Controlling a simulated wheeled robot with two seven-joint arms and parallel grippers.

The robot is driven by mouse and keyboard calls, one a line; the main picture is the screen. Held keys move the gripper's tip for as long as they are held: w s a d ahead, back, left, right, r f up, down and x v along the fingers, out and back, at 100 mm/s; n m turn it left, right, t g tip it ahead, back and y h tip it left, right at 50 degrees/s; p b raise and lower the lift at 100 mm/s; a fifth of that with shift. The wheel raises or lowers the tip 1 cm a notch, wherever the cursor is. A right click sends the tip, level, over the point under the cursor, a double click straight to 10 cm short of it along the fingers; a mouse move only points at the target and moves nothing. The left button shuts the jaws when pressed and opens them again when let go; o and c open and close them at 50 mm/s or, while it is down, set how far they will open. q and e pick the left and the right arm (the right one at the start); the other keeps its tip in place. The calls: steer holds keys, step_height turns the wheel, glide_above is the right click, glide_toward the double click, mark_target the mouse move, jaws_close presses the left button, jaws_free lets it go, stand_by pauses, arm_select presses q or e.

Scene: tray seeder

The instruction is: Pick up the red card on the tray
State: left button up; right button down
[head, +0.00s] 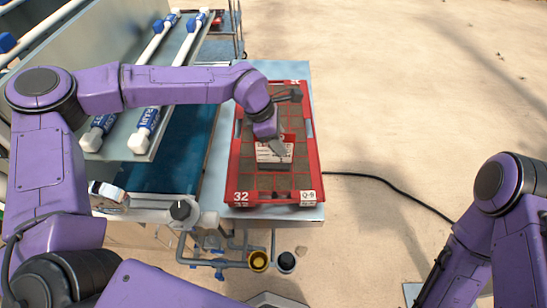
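The red card (264,156) has white areas with print and lies on the soil cells near the middle of the red tray (314,166). My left gripper (279,148) reaches down over the tray from the left, with a grey finger over the upper part of the card and hiding some of it. Whether the fingers are apart, or touch the card, cannot be told from here. My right gripper is out of the picture; only my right arm shows at the lower right.
The tray, marked 32 and Q-9, sits on a metal table (220,160) beside a dark blue-green belt (185,150). White pipes with blue fittings lie at the upper left. A black cable (385,183) crosses the pale floor, which is open at the right.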

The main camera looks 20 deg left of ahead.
arm_select(q)
steer(key=shift+f, duration=0.15)
jaws_close()
stand_by(0.4)
